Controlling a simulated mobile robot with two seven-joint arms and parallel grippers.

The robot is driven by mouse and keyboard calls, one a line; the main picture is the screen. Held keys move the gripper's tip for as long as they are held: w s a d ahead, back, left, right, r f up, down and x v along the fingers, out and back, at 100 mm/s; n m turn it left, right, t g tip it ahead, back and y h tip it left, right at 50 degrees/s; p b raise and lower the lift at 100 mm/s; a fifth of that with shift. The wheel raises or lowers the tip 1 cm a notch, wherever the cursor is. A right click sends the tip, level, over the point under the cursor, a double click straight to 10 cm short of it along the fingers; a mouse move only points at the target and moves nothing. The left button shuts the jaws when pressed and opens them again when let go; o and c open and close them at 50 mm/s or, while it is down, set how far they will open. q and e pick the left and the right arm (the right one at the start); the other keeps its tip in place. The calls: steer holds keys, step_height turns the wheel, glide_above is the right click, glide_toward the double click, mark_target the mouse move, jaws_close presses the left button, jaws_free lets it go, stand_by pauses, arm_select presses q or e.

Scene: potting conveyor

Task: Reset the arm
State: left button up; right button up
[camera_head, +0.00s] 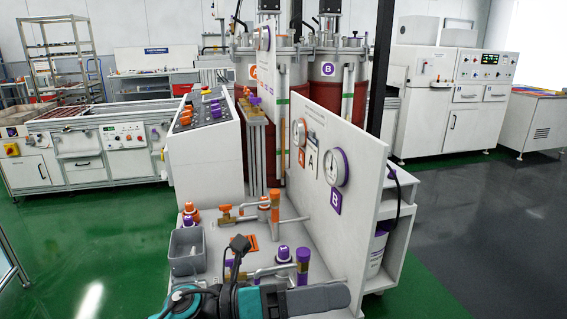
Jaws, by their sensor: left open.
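My left gripper (300,299) shows at the bottom edge, in front of the white bench. It is open, and I see nothing held in it. Its lower part is cut off by the picture edge. Its teal and dark wrist comes in from the left, with a black cable and camera-like part above it. My right gripper is not in view.
Close beyond the gripper, the white bench (215,262) carries a grey bin (187,251), orange and purple valves (303,256) and pipes. An upright gauge panel (362,207) stands at right. Green floor (100,240) is open at left; grey floor lies right.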

arm_select(q)
steer(key=w+a+f+n+t+y, duration=0.35)
steer(key=a+f+n+t, duration=0.35)
steer(key=n, duration=0.6)
steer(key=w+a+f+n+t+y, duration=0.2)
steer(key=a+n+t+y, duration=0.25)
steer(key=n+t, duration=0.75)
steer(key=s+a+f+n+g+y, duration=0.4)
steer(key=f+n, duration=0.4)
steer(key=f, duration=0.2)
steer(key=s+a+f+n+g+y, duration=0.4)
steer(key=s+a+f+n+y, duration=0.2)
steer(key=s+f+n, duration=0.3)
step_height(320, 180, down, 2)
steer(key=shift+a+f, duration=0.1)
steer(key=shift+a, duration=0.8)
